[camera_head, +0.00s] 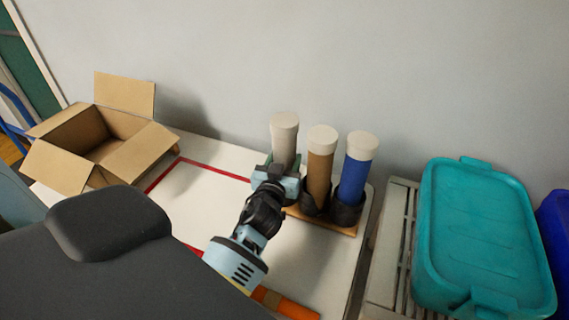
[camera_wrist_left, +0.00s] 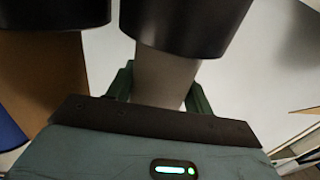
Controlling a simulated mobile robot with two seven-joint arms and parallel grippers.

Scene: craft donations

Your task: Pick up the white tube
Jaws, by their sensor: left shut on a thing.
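The white tube (camera_head: 284,148) has a pale cap and stands upright at the left end of a row of three tubes. My left gripper (camera_head: 280,182) is shut on its lower part. In the left wrist view the white tube (camera_wrist_left: 163,80) lies between my two green fingers (camera_wrist_left: 160,90), and its end meets a black cup (camera_wrist_left: 190,22). The head view hides the tube's foot behind my gripper, so I cannot tell there whether it is seated. My right gripper is not in view.
A brown tube (camera_head: 320,165) and a blue tube (camera_head: 355,175) stand close on the right in black cups on a wooden base (camera_head: 340,228). An open cardboard box (camera_head: 140,153) is at the left. A teal-lidded bin (camera_head: 480,235) is at the right. An orange tube (camera_head: 292,308) lies in front.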

